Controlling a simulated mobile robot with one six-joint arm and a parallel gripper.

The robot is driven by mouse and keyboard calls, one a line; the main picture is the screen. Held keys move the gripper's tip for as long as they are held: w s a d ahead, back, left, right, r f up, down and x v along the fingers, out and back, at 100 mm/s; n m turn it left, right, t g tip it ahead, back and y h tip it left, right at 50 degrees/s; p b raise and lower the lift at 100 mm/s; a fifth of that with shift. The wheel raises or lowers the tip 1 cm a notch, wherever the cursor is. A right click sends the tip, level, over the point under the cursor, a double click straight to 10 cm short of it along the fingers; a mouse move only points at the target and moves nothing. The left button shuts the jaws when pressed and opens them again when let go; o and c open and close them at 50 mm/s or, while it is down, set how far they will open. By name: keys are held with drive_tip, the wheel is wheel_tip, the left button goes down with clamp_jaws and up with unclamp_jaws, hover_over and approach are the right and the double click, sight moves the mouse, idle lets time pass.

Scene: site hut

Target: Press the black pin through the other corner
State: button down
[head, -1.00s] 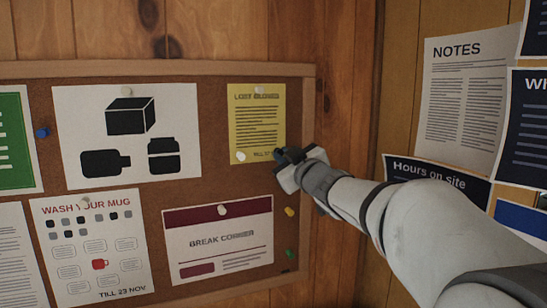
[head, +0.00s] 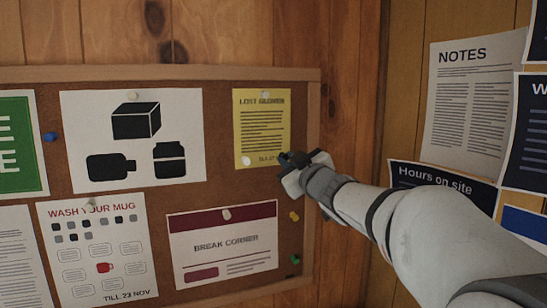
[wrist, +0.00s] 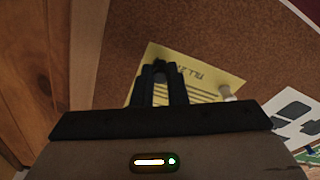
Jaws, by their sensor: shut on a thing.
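A yellow "Lost gloves" sheet (head: 262,125) hangs on the cork board, with one white pin (head: 265,95) at its top middle and another white pin (head: 245,161) at its lower left corner. My gripper (head: 286,159) is at the sheet's lower right corner and hides it in the head view. In the wrist view, my gripper (wrist: 160,80) is shut on the black pin (wrist: 160,65), a small dark shape between the fingertips over the yellow sheet (wrist: 205,85). I cannot tell whether its point is in the board.
The cork board (head: 220,190) has a wooden frame (head: 313,120) close right of my gripper. Loose yellow (head: 294,216) and green (head: 294,257) pins are below it. A "Break corner" notice (head: 222,245) hangs lower left. The side wall with papers (head: 470,100) is at right.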

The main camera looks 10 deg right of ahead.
drive_tip(key=c, duration=1.4)
unclamp_jaws()
drive_tip(key=shift+o, duration=0.2)
drive_tip(key=r+b+v, duration=0.1)
drive_tip(key=v, duration=0.6)
drive_tip(key=s+d+f+m+g+h+b, duration=0.1)
drive_tip(key=s+d+f+m+g+h, duration=0.2)
drive_tip(key=f, duration=0.6)
drive_tip(key=s+d+f+m+g+h+b, duration=0.1)
drive_tip(key=s+f+m+g+h, duration=0.3)
drive_tip(key=f, duration=0.5)
drive_tip(key=s+a+f+g+y, duration=0.1)
drive_tip(key=s+a+f+g, duration=0.2)
drive_tip(key=s+f, duration=0.5)
drive_tip(key=s+a+f+m+g+y, duration=0.1)
drive_tip(key=s+a+f+g, duration=0.2)
drive_tip(key=s+f+g, duration=0.2)
drive_tip(key=s+f, duration=0.3)
drive_tip(key=s, duration=0.2)
drive_tip(key=shift+b, duration=0.35)
